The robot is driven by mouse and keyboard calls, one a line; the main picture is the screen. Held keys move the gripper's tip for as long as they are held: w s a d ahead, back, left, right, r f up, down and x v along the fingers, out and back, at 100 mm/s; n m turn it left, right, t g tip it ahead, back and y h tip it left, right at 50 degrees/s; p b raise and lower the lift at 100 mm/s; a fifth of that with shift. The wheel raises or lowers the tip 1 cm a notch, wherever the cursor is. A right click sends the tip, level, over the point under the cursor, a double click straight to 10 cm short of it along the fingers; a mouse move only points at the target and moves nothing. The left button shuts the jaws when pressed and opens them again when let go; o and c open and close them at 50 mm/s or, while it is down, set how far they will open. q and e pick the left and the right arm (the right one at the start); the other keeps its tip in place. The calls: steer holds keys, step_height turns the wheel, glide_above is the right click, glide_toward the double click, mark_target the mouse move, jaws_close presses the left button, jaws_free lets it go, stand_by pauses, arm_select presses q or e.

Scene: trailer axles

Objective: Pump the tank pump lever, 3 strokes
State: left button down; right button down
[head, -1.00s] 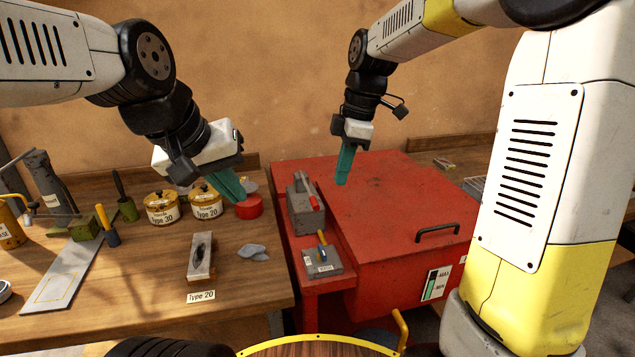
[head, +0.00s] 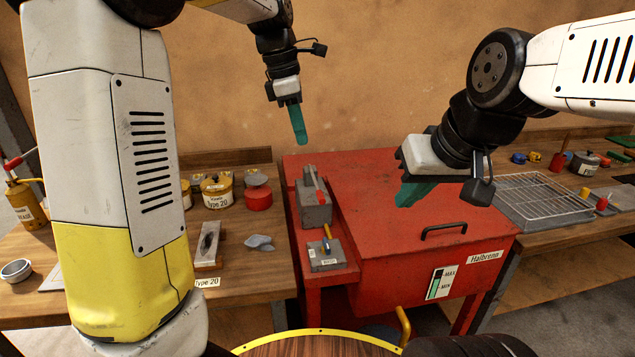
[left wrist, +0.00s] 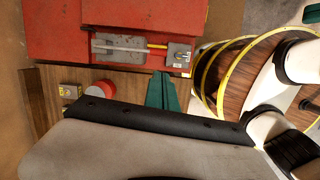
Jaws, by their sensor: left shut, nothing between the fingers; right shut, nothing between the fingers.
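The red tank (head: 390,190) stands right of the wooden bench. On its left ledge is a grey pump block (head: 314,210) with a red-handled lever (head: 317,183). My right gripper (head: 408,200) is shut and empty above the tank lid.
A black lid handle (head: 444,230) and a level gauge (head: 441,283) are at the tank front. A red tin (head: 258,199), a yellow Type 20 pot (head: 217,192) and a grey cloth (head: 259,243) are on the left bench. A wire rack (head: 545,200) lies on the right bench.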

mark_target(320, 194)
arm_select(q)
steer(key=shift+w+d+f+n, duration=0.3)
steer(key=shift+w+d+n, duration=0.3)
steer(key=shift+n, duration=0.1)
arm_select(e)
steer(key=shift+s+d+f+m, duration=0.2)
steer(key=shift+s+m, duration=0.4)
steer(key=shift+m, duration=0.1)
arm_select(q)
steer(key=x, duration=1.4)
steer(key=shift+s, duration=0.25)
